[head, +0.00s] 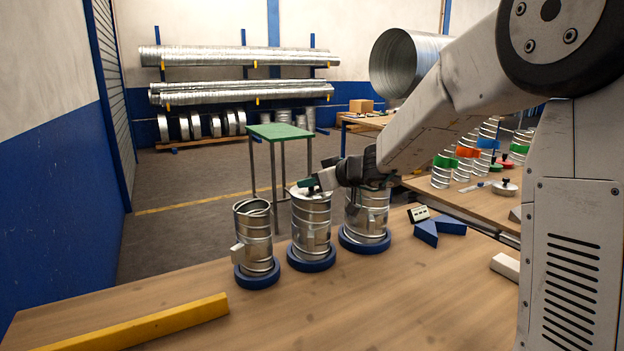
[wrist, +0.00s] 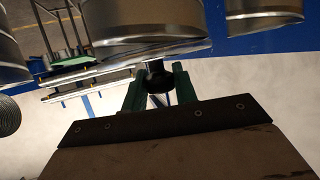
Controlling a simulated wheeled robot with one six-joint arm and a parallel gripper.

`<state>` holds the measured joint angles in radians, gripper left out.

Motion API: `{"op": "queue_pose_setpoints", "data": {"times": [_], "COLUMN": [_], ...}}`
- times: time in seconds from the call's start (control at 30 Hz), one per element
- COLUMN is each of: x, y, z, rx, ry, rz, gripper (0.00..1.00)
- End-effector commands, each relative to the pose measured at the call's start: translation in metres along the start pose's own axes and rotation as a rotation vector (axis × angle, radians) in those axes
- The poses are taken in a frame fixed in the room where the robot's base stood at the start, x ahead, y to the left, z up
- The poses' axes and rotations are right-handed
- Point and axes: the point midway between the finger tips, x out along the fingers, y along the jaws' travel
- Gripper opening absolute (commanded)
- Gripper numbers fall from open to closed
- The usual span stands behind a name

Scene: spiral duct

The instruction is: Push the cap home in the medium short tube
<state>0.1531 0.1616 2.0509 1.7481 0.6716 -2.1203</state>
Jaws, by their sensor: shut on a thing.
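The medium short tube (head: 311,228) is a ribbed metal tube standing upright on a blue base, in the middle of three. My gripper (head: 308,184) is at its mouth, with green fingers shut on the dark knob (wrist: 155,76) of the cap. In the wrist view, the picture is upside down and the tube (wrist: 145,18) is above my gripper (wrist: 158,88), with the knob between the fingertips close to its rim.
A narrower tube (head: 254,238) stands to the left and a wider tube (head: 367,215) to the right, both on blue bases. Blue blocks (head: 437,229) and a small meter (head: 418,214) lie farther right. A yellow bar (head: 150,327) lies front left.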

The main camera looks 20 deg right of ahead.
Motion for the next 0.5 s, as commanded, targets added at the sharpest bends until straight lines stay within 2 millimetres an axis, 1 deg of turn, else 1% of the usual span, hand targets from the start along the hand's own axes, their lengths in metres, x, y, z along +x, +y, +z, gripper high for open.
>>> {"op": "queue_pose_setpoints", "data": {"times": [0.07,0.1,0.17,0.2,0.43,0.5], "x": [0.0008,0.0008,0.0007,0.0007,0.0004,-0.0024], "y": [-0.0001,-0.0001,-0.0001,-0.0001,-0.0001,0.0003], "z": [0.0023,0.0023,0.0021,0.002,0.0021,0.0019], "rx": [0.001,0.001,0.0,0.0,0.0,0.0], "ry": [-0.001,-0.001,-0.001,-0.001,-0.001,-0.001], "rz": [0.0,0.0,0.0,0.0,0.0,0.001], "gripper": [0.01,0.34,0.5,0.54,0.54,0.54]}}
